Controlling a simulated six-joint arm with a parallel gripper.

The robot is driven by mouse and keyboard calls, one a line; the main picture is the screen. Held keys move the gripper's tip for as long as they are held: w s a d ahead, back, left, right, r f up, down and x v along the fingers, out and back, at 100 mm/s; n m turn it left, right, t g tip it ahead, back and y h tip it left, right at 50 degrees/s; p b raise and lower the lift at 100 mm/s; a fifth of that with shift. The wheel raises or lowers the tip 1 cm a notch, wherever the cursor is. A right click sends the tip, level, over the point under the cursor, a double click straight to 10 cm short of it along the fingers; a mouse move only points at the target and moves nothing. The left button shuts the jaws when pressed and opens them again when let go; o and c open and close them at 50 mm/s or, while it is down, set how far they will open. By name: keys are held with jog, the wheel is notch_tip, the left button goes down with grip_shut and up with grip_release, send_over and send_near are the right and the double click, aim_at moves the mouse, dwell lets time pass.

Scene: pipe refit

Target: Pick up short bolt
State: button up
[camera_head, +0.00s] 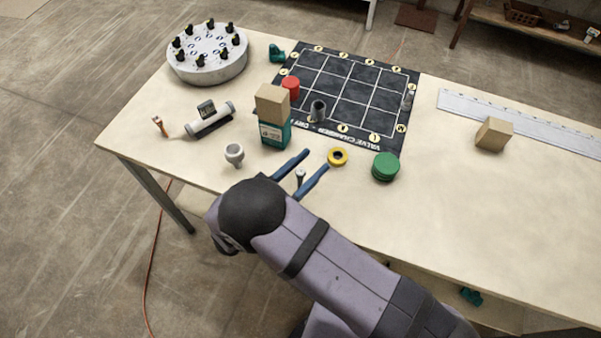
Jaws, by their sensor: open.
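The short bolt (299,174) looks like a small grey metal bolt near the front edge of the table, apparently upright with its head on top. My gripper (318,160) reaches over the table from the front, with two blue fingers spread apart. The bolt shows between the fingers, closer to their base than to their tips. I cannot tell whether either finger touches it. The lower part of the bolt is hard to make out.
A teal box (275,134) topped by a tan block (272,103) stands behind the left finger.

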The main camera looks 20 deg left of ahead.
jog(key=shift+w+d, duration=0.15)
jog(key=shift+w, duration=0.2)
grip_shut()
notch_tip(320, 180, up, 10)
jog(key=b, duration=0.1)
dwell(0.8)
